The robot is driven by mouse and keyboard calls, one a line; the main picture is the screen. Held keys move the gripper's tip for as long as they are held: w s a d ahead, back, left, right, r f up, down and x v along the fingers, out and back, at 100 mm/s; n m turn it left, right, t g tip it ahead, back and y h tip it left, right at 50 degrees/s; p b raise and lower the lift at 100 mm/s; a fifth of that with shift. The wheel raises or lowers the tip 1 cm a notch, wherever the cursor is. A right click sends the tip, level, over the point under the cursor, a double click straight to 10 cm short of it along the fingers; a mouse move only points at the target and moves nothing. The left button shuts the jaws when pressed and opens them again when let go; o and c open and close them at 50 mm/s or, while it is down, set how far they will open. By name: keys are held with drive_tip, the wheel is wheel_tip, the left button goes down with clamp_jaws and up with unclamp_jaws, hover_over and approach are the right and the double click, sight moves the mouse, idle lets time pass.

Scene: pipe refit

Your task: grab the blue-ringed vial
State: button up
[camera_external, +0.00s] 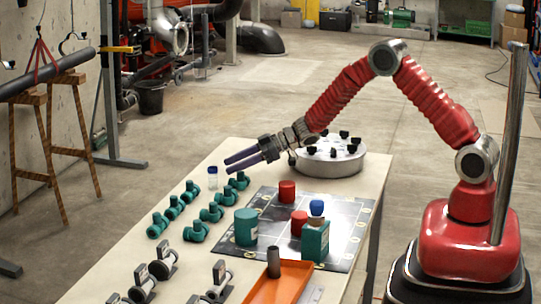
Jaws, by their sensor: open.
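A small clear vial (212,179) with a blue band at its top stands upright near the table's far left edge, behind the rows of green fittings. My gripper (228,166) reaches in from the right with its two purple fingers pointing left at the vial. The fingers are apart, with nothing seen between them. The fingertips appear a short way right of the vial and about level with its top; the exact depth between them is hard to tell.
Green pipe fittings (210,213) stand in rows just in front of the vial. A dark mat (345,225) holds red and green containers and a blue-capped item (317,208). A round grey base with black knobs (330,166) sits under my arm. An orange tray (280,285) lies in front.

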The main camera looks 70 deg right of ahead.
drive_tip(key=shift+w+a+f, duration=0.1)
drive_tip(key=shift+w, duration=0.2)
drive_tip(key=shift+x, duration=2.6)
drive_tip(key=shift+s+a, duration=0.1)
drive_tip(key=shift+c, duration=0.6)
drive_tip(key=c, duration=1)
wheel_tip(320, 180, up, 10)
drive_tip(key=shift+f, duration=0.1)
